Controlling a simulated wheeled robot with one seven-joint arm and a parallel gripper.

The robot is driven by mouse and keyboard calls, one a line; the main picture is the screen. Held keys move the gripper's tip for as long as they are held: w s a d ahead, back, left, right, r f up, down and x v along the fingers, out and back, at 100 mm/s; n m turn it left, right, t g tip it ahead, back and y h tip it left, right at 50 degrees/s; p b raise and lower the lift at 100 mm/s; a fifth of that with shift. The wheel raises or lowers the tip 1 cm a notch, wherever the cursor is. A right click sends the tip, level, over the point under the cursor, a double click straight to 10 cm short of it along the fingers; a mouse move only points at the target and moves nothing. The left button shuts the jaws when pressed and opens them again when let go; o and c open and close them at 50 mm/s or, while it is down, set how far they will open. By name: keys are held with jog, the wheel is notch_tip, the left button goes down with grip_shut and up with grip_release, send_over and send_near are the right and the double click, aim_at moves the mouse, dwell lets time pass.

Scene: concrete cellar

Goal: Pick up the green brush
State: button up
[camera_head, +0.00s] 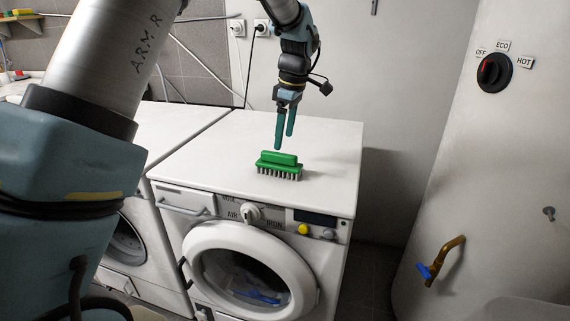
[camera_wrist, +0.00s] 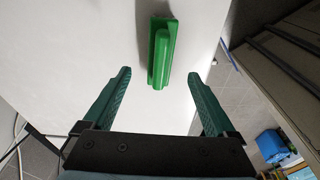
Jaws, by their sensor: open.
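The green brush (camera_head: 279,163) rests bristles down on the white top of a washing machine, near its front edge. It has a raised green handle and grey bristles. In the wrist view the brush (camera_wrist: 161,52) lies beyond the fingertips, in line with the gap between them. My gripper (camera_head: 284,145) is above the machine top, just behind and above the brush, pointing down. In the wrist view my gripper (camera_wrist: 159,76) is open, with its two green fingers apart and nothing between them.
The brush's washing machine (camera_head: 330,150) has a round door and knobs in front. A second white machine (camera_head: 165,125) stands to its left. A large white tank (camera_head: 490,150) with a dial and a brass tap stands at right. The machine top around the brush is clear.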

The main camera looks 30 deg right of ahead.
aim_at(280, 153)
notch_tip(280, 153, down, 3)
jog(key=shift+w+a+r, duration=0.1)
jog(key=shift+w+a, duration=0.05)
jog(key=shift+w+a+f+p, duration=0.15)
jog(key=shift+f+p, duration=0.25)
jog(key=shift+f, duration=0.45)
jog(key=shift+w+a+f+p, duration=0.15)
jog(key=shift+f+p, duration=0.2)
jog(key=shift+f, duration=0.55)
jog(key=shift+w+a+f+p, duration=0.15)
jog(key=shift+f+p, duration=0.25)
jog(key=shift+f, duration=0.45)
grip_shut()
